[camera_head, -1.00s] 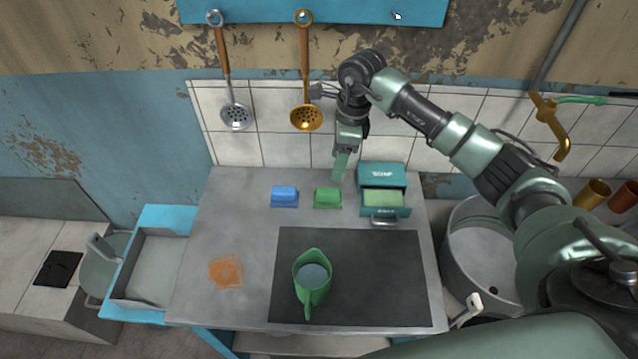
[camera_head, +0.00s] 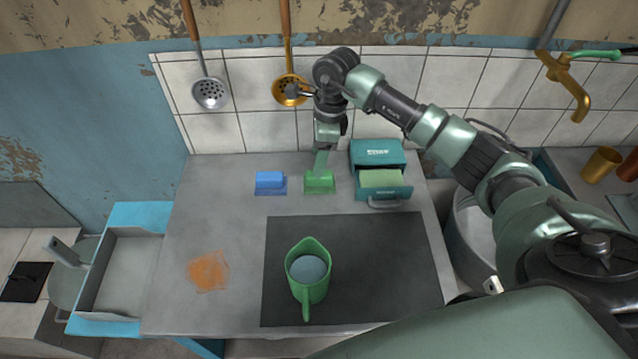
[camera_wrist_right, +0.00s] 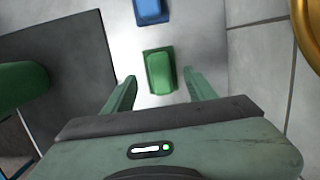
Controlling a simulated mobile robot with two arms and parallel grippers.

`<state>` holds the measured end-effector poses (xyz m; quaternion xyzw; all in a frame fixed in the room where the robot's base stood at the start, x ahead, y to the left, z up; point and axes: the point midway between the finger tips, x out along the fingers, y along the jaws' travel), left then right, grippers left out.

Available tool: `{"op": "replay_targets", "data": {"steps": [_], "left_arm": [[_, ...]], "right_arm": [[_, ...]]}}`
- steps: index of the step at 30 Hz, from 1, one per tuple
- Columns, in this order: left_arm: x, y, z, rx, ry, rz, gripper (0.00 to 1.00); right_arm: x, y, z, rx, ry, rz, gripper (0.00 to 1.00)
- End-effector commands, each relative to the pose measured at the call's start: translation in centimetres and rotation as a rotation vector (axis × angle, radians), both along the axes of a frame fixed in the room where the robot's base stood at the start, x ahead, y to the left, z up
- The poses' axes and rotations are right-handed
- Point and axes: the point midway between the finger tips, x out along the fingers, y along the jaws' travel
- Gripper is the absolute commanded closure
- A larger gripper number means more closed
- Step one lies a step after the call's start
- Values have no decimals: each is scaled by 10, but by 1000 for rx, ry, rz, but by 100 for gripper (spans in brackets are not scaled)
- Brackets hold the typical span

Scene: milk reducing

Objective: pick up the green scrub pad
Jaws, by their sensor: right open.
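The green scrub pad (camera_head: 319,183) lies on the grey counter between the blue pad and the teal soap box. It also shows in the right wrist view (camera_wrist_right: 160,72), lying on its small green base. My right gripper (camera_head: 321,163) is pointed down just above the pad and covers part of it in the head view. In the right wrist view the two green fingers (camera_wrist_right: 160,88) are apart, one toward each side of the pad, with nothing between them gripped. My left gripper is not in view.
A blue pad (camera_head: 270,182) sits left of the green one. The teal soap box (camera_head: 377,153) with its open drawer stands close on the right. A green jug (camera_head: 312,285) of liquid stands on the dark mat (camera_head: 395,270). An orange stain (camera_head: 208,271) marks the counter's left part.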

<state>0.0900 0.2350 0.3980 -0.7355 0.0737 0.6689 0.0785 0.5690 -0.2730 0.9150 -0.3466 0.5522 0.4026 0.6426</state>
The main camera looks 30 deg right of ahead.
Motion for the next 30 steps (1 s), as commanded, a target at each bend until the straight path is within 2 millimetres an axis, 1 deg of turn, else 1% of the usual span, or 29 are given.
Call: {"op": "replay_targets", "data": {"steps": [1,5,10,14,17,23,24,26,27,29,30], "left_arm": [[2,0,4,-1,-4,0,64],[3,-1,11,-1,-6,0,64],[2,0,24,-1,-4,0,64],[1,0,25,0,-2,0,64],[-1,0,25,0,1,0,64],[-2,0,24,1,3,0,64],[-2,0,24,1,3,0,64],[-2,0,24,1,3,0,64],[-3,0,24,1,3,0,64],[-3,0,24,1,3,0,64],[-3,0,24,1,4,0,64]], "right_arm": [[-1,1,-5,1,4,2,44],[-1,0,-18,0,5,0,44],[-5,-4,-43,2,7,-1,44],[-2,-1,-60,2,4,0,44],[-2,-1,-65,-1,1,1,44],[-1,-1,-66,-1,0,1,44],[-1,-1,-66,-1,0,1,55],[-1,-1,-66,-1,1,1,71],[-1,-1,-65,-1,1,1,83],[-1,-1,-65,-1,1,1,99],[-1,-1,-65,-1,1,1,100]]}}
